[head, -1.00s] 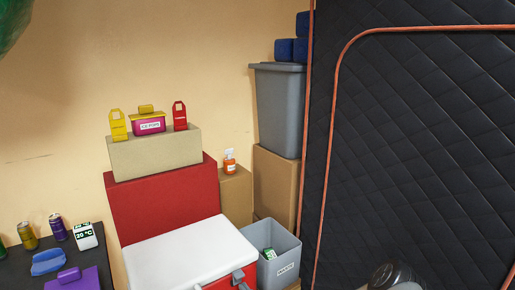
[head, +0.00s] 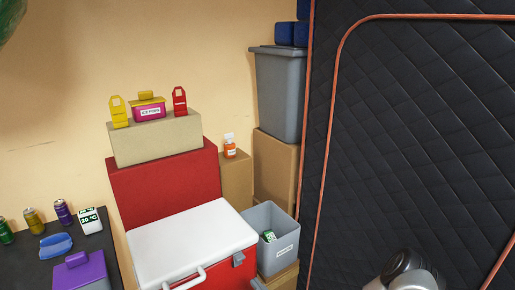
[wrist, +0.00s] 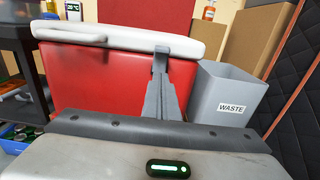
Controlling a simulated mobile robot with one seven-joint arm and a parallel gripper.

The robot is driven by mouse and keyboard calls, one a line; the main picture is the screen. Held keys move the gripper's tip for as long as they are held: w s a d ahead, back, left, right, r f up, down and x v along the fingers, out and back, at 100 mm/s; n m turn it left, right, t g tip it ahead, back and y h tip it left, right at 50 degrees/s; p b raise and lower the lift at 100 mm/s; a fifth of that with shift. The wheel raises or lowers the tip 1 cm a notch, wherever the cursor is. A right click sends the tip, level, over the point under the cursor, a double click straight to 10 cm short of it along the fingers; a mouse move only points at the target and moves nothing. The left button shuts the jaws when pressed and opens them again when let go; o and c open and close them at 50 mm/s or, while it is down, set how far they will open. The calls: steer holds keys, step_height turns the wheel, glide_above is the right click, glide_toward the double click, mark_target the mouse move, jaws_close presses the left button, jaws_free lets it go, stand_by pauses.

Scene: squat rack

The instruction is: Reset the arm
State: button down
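In the wrist view my gripper (wrist: 161,52) shows as a narrow pair of grey fingers. They lie together, with nothing visible between them. The fingers stand in front of a red cooler (wrist: 105,85) with a white lid; whether they touch it I cannot tell. The cooler (head: 190,240) also shows in the head view, at bottom centre-left. Part of my arm, a white and dark rounded link, shows at the bottom right of the head view.
A grey waste bin (wrist: 222,92) stands right of the cooler; a small green and white item lies inside it in the head view. A dark table (head: 25,262) with cans and a purple box is at left. A black quilted panel (head: 420,140) fills the right side.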

steer(key=s+a+r+n+g+y, duration=0.1)
steer(key=a+r+n+g+y, duration=0.2)
steer(key=r+n, duration=0.4)
steer(key=s+a+r+n+g+y, duration=0.25)
steer(key=r+n+g, duration=0.2)
steer(key=r, duration=0.35)
steer(key=s+r+n+g+h, duration=0.2)
steer(key=s+r+n+g, duration=0.6)
steer(key=s+r+n, duration=0.15)
steer(key=s+d+r+n+t+h, duration=0.35)
steer(key=s+d+r+h, duration=0.35)
steer(key=d+r, duration=0.25)
steer(key=s+d+r+n+t+h, duration=0.3)
steer(key=s+d+r+n+h, duration=0.2)
steer(key=s+d+r+h, duration=0.4)
step_height(320, 180, up, 12)
steer(key=w+y+p, duration=0.2)
steer(key=p, duration=1)
steer(key=shift+d+f+p, duration=0.25)
steer(key=shift+d+p, duration=0.1)
steer(key=shift+y, duration=0.25)
